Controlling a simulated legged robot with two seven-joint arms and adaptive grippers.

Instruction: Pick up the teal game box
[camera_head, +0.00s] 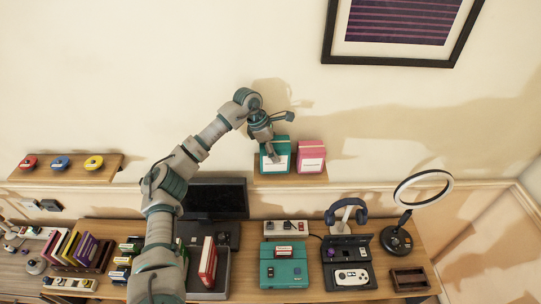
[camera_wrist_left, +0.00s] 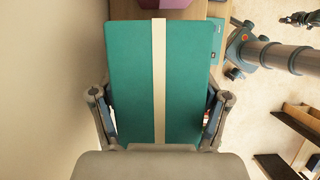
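The teal game box (camera_head: 283,143) stands upright on a small wooden wall shelf (camera_head: 262,179), left of a pink box (camera_head: 312,157). It has a white label on its front. My left gripper (camera_head: 270,145) is over it from above, with one finger in front of the label. In the left wrist view the teal box (camera_wrist_left: 133,75), with a cream band down its middle, lies between both fingers of my left gripper (camera_wrist_left: 159,120). The fingers lie close along its two edges; whether they press on it is unclear. I cannot make out my right gripper.
Below is a desk (camera_head: 243,293) with a dark monitor (camera_head: 215,198), a teal console (camera_head: 284,270), a headphone stand (camera_head: 346,214), a ring lamp (camera_head: 400,240) and several upright cases. A left shelf (camera_head: 65,174) holds three round coloured items. The wall is close behind the boxes.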

